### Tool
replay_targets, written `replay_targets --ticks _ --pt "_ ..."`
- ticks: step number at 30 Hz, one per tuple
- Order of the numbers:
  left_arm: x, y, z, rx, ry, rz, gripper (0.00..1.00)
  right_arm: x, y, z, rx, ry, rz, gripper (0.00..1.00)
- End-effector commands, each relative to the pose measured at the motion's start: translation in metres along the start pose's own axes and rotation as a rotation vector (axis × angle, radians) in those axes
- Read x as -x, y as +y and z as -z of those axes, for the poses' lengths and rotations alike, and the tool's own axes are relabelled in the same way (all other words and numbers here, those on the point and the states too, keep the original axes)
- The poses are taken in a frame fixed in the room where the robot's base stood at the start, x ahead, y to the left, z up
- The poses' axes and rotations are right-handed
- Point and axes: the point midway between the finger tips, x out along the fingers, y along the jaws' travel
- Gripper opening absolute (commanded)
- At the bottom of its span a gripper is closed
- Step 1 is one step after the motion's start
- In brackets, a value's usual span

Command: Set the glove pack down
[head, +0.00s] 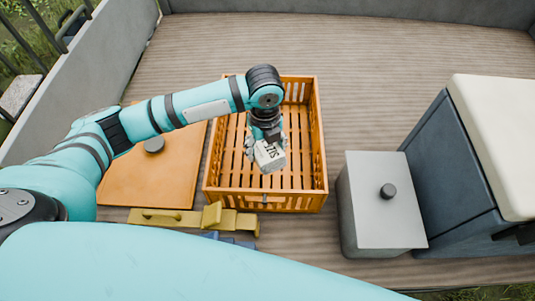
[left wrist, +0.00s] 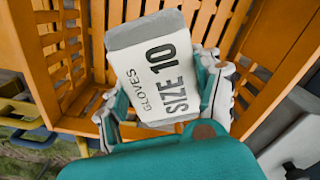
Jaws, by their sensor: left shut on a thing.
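The crate's slatted walls (left wrist: 35,60) also show in the left wrist view. The crate holds nothing else that I can see. I cannot tell how high the pack is above the crate floor. My right gripper is not in view.
An orange-brown flat board or lid (head: 150,185) with a dark knob lies left of the crate. A yellow tool-like object (head: 165,217) lies in front. A grey box (head: 375,205) with a dark knob and a blue chest with a cream lid (head: 495,120) stand right. The deck behind is clear.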

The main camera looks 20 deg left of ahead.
Motion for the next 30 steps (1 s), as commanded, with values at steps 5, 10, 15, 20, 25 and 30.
replay_targets --ticks 5,10,15,20,25,30 --pt "-0.017 -0.004 -0.001 -0.109 -0.003 -0.002 0.33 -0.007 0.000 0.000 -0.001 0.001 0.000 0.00" --pt "-0.049 -0.004 -0.001 -0.117 -0.002 -0.003 0.33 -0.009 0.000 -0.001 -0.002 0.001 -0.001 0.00" --pt "-0.069 -0.004 -0.002 -0.118 -0.003 -0.001 0.33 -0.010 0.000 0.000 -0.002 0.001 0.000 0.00" --pt "-0.082 -0.004 -0.001 -0.116 -0.002 -0.002 0.33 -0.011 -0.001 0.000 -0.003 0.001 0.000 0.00" --pt "-0.106 -0.004 -0.002 -0.116 -0.003 -0.003 0.33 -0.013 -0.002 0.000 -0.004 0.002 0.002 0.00" --pt "-0.108 -0.004 -0.002 -0.117 -0.004 0.000 0.33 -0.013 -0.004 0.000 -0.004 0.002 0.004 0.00"
